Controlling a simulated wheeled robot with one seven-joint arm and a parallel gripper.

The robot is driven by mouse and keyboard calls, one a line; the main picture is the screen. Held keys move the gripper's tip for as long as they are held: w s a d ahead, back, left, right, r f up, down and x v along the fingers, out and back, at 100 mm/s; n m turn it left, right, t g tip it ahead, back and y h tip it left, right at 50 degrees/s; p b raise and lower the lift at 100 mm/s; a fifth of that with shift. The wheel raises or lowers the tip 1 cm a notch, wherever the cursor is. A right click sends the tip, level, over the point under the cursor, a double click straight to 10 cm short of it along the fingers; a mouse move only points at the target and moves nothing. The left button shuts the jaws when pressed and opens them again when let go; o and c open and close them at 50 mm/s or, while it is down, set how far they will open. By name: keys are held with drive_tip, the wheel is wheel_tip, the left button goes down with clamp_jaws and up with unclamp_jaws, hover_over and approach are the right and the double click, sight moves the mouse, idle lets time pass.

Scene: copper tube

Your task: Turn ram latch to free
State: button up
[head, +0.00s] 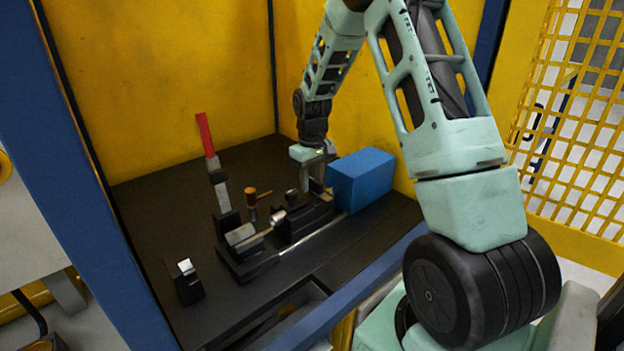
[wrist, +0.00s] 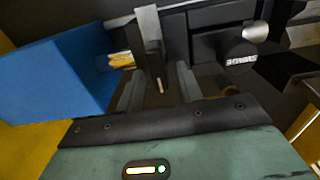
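The bench tool, a black machine (head: 302,222), stands on the dark tabletop. My gripper (head: 318,180) is at its right end, beside the blue block, pointing down. In the wrist view my gripper (wrist: 160,88) is open, with its two grey fingers apart. A narrow black upright piece with a pale tip (wrist: 159,80) shows between the fingers, with visible gaps on both sides. It may be the ram latch; I cannot tell for sure. A round silver knob (wrist: 255,31) and a label with white capital letters (wrist: 241,62) lie to the right of the fingers.
A blue block (head: 362,179) stands close to my gripper and fills the left of the wrist view (wrist: 55,78). A red-handled lever (head: 205,135) and an orange-knobbed handle (head: 251,196) rise from the machine. A small black stand (head: 188,284) is at front left. Yellow walls enclose the back.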

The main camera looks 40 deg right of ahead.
sight(312, 178)
drive_tip(key=shift+r, duration=0.1)
wheel_tip(312, 178, up, 17)
drive_tip(key=b, duration=0.2)
drive_tip(key=shift+b, duration=0.4)
drive_tip(key=shift+r, duration=0.1)
drive_tip(key=s+a+f+n, duration=0.1)
drive_tip(key=s+a+f, duration=0.15)
drive_tip(key=a, duration=0.65)
drive_tip(key=s+a+f+n, duration=0.1)
drive_tip(key=s+a+n, duration=0.15)
drive_tip(key=a, duration=0.75)
drive_tip(key=s+a+f+n, duration=0.1)
drive_tip(key=s+a, duration=0.2)
drive_tip(key=a, duration=0.6)
drive_tip(key=s+a+f+n, duration=0.2)
drive_tip(key=s+a, duration=0.3)
drive_tip(key=s, duration=0.5)
drive_tip(key=s+a+f+n, duration=0.1)
drive_tip(key=s+a+f, duration=0.3)
drive_tip(key=s, duration=0.6)
drive_tip(key=shift+a+f+n+y, duration=0.2)
drive_tip(key=shift+a+n+y, duration=0.15)
drive_tip(key=shift+a, duration=0.15)
